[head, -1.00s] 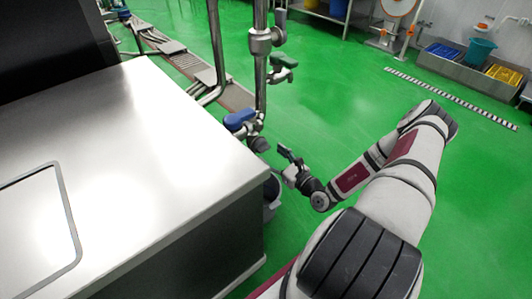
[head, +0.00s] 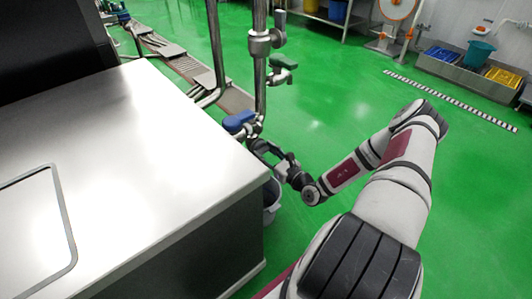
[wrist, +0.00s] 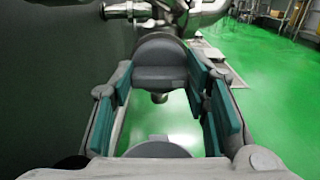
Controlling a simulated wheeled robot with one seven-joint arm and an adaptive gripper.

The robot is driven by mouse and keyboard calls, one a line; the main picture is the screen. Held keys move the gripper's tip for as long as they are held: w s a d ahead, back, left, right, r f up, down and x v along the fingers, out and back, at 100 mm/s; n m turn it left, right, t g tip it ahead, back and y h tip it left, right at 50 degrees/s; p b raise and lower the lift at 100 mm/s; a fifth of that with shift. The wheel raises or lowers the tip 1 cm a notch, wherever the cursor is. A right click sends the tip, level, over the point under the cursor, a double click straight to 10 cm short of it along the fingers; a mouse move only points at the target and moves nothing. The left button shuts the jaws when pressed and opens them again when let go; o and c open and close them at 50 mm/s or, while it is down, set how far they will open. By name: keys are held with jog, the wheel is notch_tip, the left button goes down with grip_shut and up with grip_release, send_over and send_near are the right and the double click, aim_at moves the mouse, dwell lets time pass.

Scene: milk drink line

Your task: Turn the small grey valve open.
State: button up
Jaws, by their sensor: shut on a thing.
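The small grey valve (wrist: 160,75) has a dark grey rounded handle, seen between my gripper's teal finger pads in the wrist view. It sits low on the steel pipework, beside the corner of the steel cabinet. My gripper (head: 258,149) reaches it from the right in the head view, and its fingers largely hide it there. In the wrist view my gripper (wrist: 160,82) has one finger on each side of the handle and is shut on it. Exact contact at the pads is hard to see.
A blue-handled valve (head: 238,121) is just above and left of my gripper. The steel cabinet (head: 140,130) fills the left. A pale bucket (head: 271,199) stands below. Green floor (head: 330,95) is clear to the right.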

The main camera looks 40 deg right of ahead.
jog(key=shift+r+n+p, duration=0.1)
jog(key=shift+n+p, duration=0.2)
jog(key=shift+p, duration=0.05)
jog(key=n+p, duration=0.2)
jog(key=shift+a+n+p, duration=0.1)
jog(key=shift+n+p, duration=0.2)
jog(key=shift+p, duration=0.05)
jog(key=n+p, duration=0.4)
jog(key=n, duration=0.1)
jog(key=n+p, duration=0.2)
jog(key=n, duration=0.3)
jog(key=shift+a, duration=0.1)
jog(key=n+p, duration=0.1)
jog(key=n, duration=0.2)
jog(key=n+p, duration=0.1)
jog(key=shift+f+n+p, duration=0.25)
jog(key=shift+n+p, duration=0.05)
jog(key=o, duration=1.1)
jog(key=shift+o, duration=0.2)
